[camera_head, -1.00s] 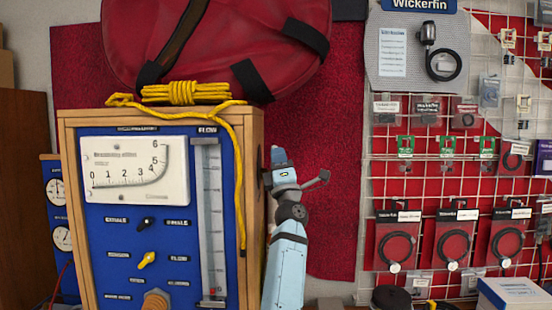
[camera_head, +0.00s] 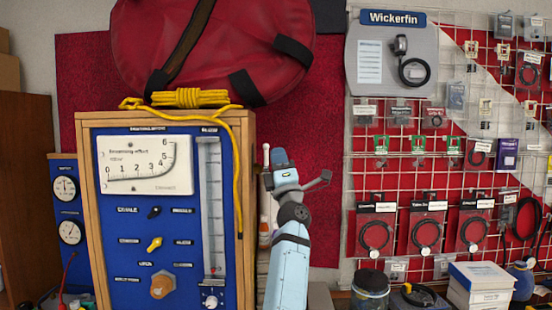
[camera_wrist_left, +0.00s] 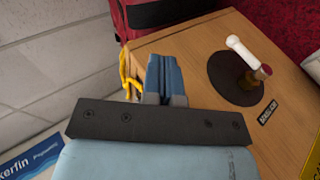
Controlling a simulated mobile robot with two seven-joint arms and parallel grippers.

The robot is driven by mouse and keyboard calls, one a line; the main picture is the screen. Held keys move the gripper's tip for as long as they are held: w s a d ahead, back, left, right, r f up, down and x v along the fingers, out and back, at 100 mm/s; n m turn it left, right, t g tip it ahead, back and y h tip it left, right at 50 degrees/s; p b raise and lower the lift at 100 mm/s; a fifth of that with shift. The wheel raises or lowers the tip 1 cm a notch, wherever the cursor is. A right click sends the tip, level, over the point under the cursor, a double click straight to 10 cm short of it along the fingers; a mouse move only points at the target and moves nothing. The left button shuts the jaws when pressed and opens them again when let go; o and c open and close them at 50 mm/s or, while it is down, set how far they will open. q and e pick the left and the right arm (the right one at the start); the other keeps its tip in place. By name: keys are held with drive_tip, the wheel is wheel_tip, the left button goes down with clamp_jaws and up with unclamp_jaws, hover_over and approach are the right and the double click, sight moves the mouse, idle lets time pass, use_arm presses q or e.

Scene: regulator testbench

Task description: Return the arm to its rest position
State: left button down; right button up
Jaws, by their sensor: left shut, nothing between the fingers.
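My left arm stands upright in the head view, just right of the wooden-framed regulator testbench (camera_head: 84,200). My left gripper (camera_head: 279,158) is at its top, in front of the red backing. In the left wrist view the gripper's blue fingers (camera_wrist_left: 162,75) are together with nothing between them. Behind them is the wooden side of the testbench (camera_wrist_left: 200,50), with a black disc (camera_wrist_left: 230,80) and a white-tipped lever (camera_wrist_left: 248,52). I cannot tell the exact gap between fingers and wood. My right gripper is in neither view.
A red bag (camera_head: 225,35) and coiled yellow rope (camera_head: 190,97) lie on top of the testbench; the rope hangs down its right side. A rack of packaged parts (camera_head: 440,150) is on the right. A jar (camera_head: 370,290) and a white box (camera_head: 482,280) stand at lower right.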

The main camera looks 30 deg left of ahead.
use_arm(q)
drive_tip(key=shift+w+a+f, duration=0.15)
drive_tip(key=shift+w, duration=0.1)
drive_tip(key=s+d+f+m+t+h, duration=0.1)
drive_tip(key=s+d+f+m+h, duration=0.25)
drive_tip(key=f+m+h, duration=0.75)
drive_tip(key=s+d+f+m+t+h, duration=0.1)
drive_tip(key=s+d+f+m+h, duration=0.4)
drive_tip(key=f, duration=1.2)
drive_tip(key=s+d+f+m+h, duration=0.25)
drive_tip(key=f+m+h, duration=0.35)
drive_tip(key=f+m, duration=0.6)
drive_tip(key=s+d+f+m+g+h, duration=0.1)
drive_tip(key=s+d+f+g, duration=0.3)
drive_tip(key=s+f, duration=0.9)
drive_tip(key=s+d+f+m+g+h, duration=0.1)
drive_tip(key=s+d+f+m+g, duration=0.3)
drive_tip(key=s+f, duration=0.9)
drive_tip(key=s+g+p, duration=0.1)
drive_tip(key=s, duration=0.2)
drive_tip(key=shift+s+d+m+h, duration=0.15)
drive_tip(key=shift+s+m+h, duration=0.15)
drive_tip(key=shift+s, duration=0.05)
